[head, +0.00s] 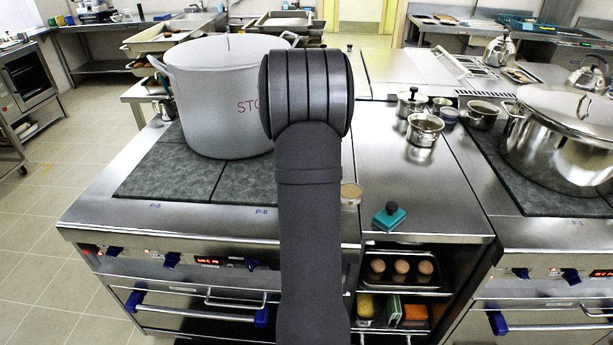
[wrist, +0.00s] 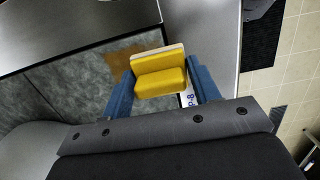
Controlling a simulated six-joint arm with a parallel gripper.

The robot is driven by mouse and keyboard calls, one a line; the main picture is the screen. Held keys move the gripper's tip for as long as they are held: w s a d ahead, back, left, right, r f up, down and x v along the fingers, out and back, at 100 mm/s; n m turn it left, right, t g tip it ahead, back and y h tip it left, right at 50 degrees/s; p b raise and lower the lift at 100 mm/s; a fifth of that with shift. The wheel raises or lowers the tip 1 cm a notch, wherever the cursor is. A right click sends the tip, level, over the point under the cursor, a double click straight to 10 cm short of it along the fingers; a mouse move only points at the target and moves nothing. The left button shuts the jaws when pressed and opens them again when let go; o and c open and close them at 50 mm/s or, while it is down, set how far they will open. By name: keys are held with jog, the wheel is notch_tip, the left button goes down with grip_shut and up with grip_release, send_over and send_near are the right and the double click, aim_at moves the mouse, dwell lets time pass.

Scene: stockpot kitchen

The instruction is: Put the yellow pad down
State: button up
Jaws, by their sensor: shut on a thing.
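The yellow pad (wrist: 160,82) has a pale layer along one side. In the wrist view it sits between the two blue fingers of my gripper (wrist: 163,88), which is shut on it. Pad and gripper are above the front of the stove top, by the label P-8 (wrist: 191,100); I cannot tell whether the pad touches the surface. In the head view my own arm hides the gripper and the held pad.
A brown patch (wrist: 124,62) marks the dark cooking plate (wrist: 70,80) beside the pad. A large stockpot (head: 215,105) stands on the plates. A teal block with a dark knob (head: 389,217) lies on the steel counter to the right.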

jog(key=s+a+r, duration=0.2)
jog(key=s+a, duration=0.3)
jog(key=s, duration=0.5)
send_over(249, 224)
notch_tip(249, 224, down, 7)
jog(key=shift+r, duration=0.2)
jog(key=shift+a+f, duration=0.15)
jog(key=shift+a, duration=0.05)
jog(key=shift+f, duration=1.95)
jog(key=shift+f, duration=0.1)
jog(key=o, duration=0.6)
jog(key=shift+c, duration=0.2)
jog(key=o, duration=0.3)
